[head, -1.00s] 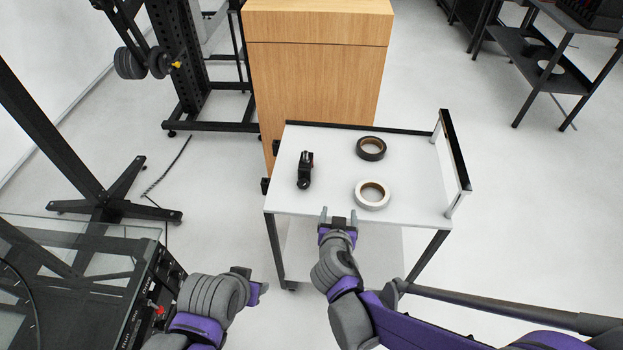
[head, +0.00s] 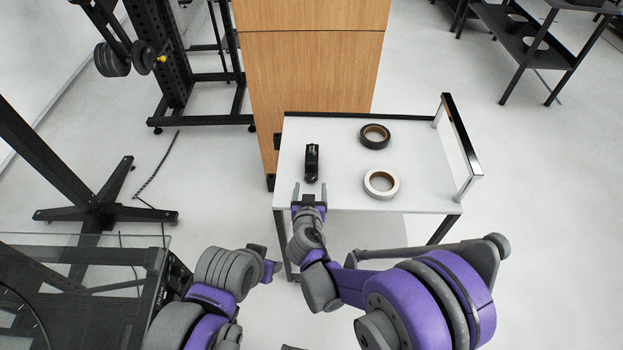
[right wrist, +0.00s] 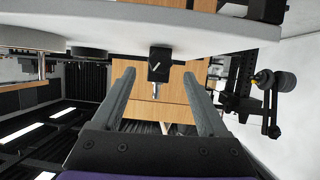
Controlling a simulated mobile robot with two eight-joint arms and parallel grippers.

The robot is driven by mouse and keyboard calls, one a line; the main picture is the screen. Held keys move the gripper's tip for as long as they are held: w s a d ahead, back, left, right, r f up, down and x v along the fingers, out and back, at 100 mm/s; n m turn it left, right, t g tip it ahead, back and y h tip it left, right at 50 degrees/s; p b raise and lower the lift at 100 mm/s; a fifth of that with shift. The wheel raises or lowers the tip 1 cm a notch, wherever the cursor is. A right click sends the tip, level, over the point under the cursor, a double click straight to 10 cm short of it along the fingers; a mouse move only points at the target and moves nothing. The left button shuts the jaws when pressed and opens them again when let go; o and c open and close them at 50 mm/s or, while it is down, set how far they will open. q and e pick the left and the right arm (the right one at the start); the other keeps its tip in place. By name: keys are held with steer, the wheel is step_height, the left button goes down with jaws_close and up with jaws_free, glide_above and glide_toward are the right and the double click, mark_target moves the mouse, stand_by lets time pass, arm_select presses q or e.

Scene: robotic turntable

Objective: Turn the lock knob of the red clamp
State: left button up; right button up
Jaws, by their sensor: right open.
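I see no clearly red clamp now. A small black device (head: 312,165) stands on the white cart top (head: 425,180), near its left side. My right gripper (head: 310,190) is open and empty at the cart's front edge, its fingers pointing at the device, apart from it. In the right wrist view, which is upside down, the black device (right wrist: 159,62) with a pale mark and a metal pin shows beyond and between the open fingers. A knob cannot be made out for sure. My left gripper (head: 268,268) is low, left of the cart; its jaws are unclear.
A black tape roll (head: 375,136) and a white tape roll (head: 381,184) lie right of the device. A black rail (head: 460,135) edges the cart's right side. A wooden cabinet (head: 310,75) stands behind. A glass-topped black frame (head: 80,260) is at lower left.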

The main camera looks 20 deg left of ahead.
mark_target(311, 179)
steer(key=x, duration=0.5)
steer(key=shift+w, duration=0.2)
